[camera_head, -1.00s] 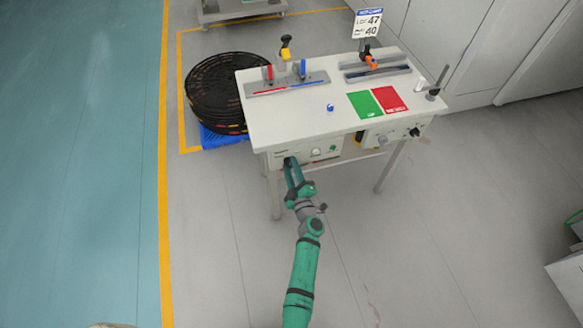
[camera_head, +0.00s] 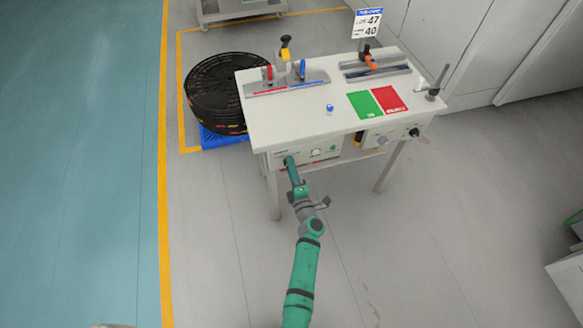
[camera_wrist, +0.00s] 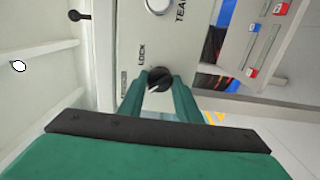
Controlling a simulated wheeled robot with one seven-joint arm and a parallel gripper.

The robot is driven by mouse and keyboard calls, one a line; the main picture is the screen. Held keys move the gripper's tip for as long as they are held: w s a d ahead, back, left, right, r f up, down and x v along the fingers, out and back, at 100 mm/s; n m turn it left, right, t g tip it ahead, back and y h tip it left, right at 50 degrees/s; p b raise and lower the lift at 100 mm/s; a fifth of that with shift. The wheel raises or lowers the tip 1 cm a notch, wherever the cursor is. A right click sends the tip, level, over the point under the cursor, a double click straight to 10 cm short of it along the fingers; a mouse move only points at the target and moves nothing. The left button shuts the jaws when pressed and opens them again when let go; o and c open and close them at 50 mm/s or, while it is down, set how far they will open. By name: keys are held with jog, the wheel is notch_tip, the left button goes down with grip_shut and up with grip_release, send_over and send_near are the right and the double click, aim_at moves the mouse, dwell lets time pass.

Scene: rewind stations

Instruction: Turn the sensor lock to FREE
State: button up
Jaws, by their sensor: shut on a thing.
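The sensor lock is a small black knob (camera_wrist: 159,77) with a white pointer mark, on a pale panel (camera_wrist: 135,30) in the wrist view. The word LOCK is printed beside the knob, and a second label further left is too blurred to read surely. The white mark points down and left in that picture. My gripper (camera_wrist: 159,88) has one green finger on each side of the knob and is shut on it. In the head view my gripper (camera_head: 288,162) reaches the left part of the table's front panel (camera_head: 318,152), and it hides the knob there.
The white table (camera_head: 300,118) carries a rail with red and blue levers (camera_head: 288,84), a green card (camera_head: 364,105) and a red card (camera_head: 388,99). A stack of black coils (camera_head: 214,95) stands at its left. The floor in front is clear.

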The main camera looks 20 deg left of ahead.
jog(key=shift+s, duration=0.1)
dwell(0.3)
jog(key=o, duration=1.1)
jog(key=shift+c, duration=0.2)
jog(key=v, duration=1)
jog(key=shift+s+d, duration=0.3)
